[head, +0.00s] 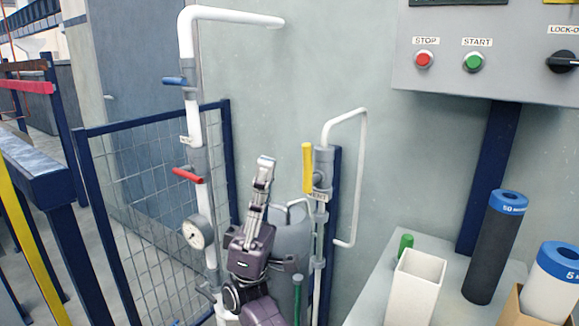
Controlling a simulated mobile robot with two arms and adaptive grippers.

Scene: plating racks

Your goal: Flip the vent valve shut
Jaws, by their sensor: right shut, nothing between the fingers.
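The vent valve (322,168) is on a thin grey vertical pipe right of centre in the head view, with a "VENT" tag (318,197) just below it. Its yellow lever (307,165) stands upright, along the line of the pipe. My right gripper (266,161) points upward to the left of the lever, with a visible gap between them in the picture. It is shut and empty. How far it is from the valve in depth is hard to tell. My left gripper is not in view.
A white pipe with a blue lever (174,81), a red lever (188,175) and a gauge (197,232) stands at left. A bent white pipe (362,170) is right of the valve. A control box (500,85) and a bench with cylinders (495,245) are at right.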

